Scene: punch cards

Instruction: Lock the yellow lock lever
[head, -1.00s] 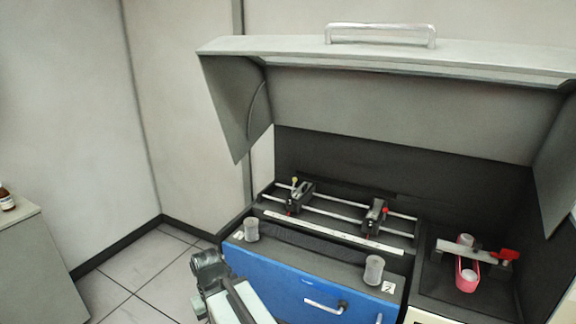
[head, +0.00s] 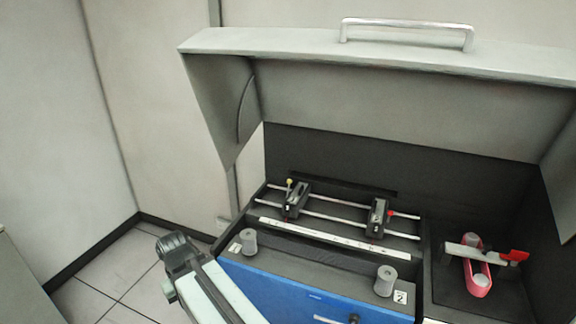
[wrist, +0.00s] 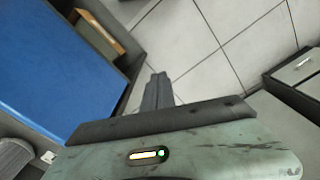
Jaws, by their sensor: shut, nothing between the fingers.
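The yellow lock lever (head: 289,184) is small and stands up at the left block (head: 297,198), which sits on two rails inside the open machine. Its exact tilt is too small to tell. My gripper's fingers (wrist: 157,88) show in the wrist view, shut and empty, with the tiled floor beyond them. In the head view my arm is at the lower left, in front of the blue panel's left end and well apart from the lever. The fingertips are not clear there. The lever does not show in the wrist view.
A second block (head: 380,216) with a red-tipped lever sits on the rails to the right. Two grey knobs (head: 249,241) (head: 386,280) stand on the front ledge. A red handle (head: 513,257) is at the right. The raised hood (head: 390,105) overhangs the rails. The blue panel (head: 290,288) is in front.

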